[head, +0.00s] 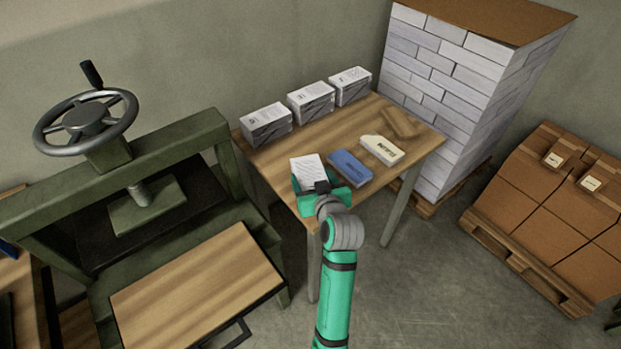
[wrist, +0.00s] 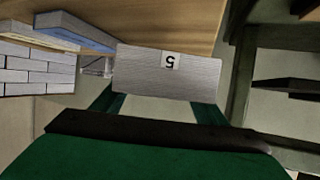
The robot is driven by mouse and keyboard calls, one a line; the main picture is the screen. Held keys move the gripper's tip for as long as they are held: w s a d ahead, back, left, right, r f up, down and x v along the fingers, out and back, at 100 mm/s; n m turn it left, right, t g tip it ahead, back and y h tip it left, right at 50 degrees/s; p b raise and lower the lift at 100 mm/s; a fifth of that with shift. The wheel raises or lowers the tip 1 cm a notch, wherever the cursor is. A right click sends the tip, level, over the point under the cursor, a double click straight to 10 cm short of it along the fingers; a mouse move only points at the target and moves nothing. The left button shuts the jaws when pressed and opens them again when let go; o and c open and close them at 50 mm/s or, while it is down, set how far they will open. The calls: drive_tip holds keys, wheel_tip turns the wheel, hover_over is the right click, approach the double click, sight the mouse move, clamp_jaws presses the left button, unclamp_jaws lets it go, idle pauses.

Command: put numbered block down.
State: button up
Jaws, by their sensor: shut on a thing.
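The numbered block (head: 307,168) is a pale slab with printed lines on its top in the head view. In the wrist view the numbered block (wrist: 140,75) shows a grey face with a white label bearing an upside-down 5. My gripper (head: 317,190) is shut on it at the near edge of the wooden table (head: 345,125); the fingers also show in the wrist view (wrist: 162,106). I cannot tell whether the block touches the tabletop. A blue block (head: 350,167) lies just right of it, and a cream block (head: 381,150) lies beyond that.
Three paper bundles (head: 267,126) stand along the table's back edge. A brown item (head: 403,123) lies near the right corner. A green press (head: 170,140) with a handwheel stands left. A tall white stack (head: 465,90) stands behind right. The table's middle is clear.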

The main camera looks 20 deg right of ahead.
sight(313, 185)
drive_tip(key=shift+w+d+f, duration=0.2)
drive_tip(key=shift+w+f, duration=0.25)
drive_tip(key=shift+w+d+f, duration=0.1)
drive_tip(key=shift+f, duration=0.25)
drive_tip(key=shift+w+d+f, duration=0.1)
drive_tip(key=shift+w+f, duration=0.05)
drive_tip(key=shift+f, duration=1.5)
drive_tip(key=shift+f, duration=0.1)
drive_tip(key=o, duration=1.3)
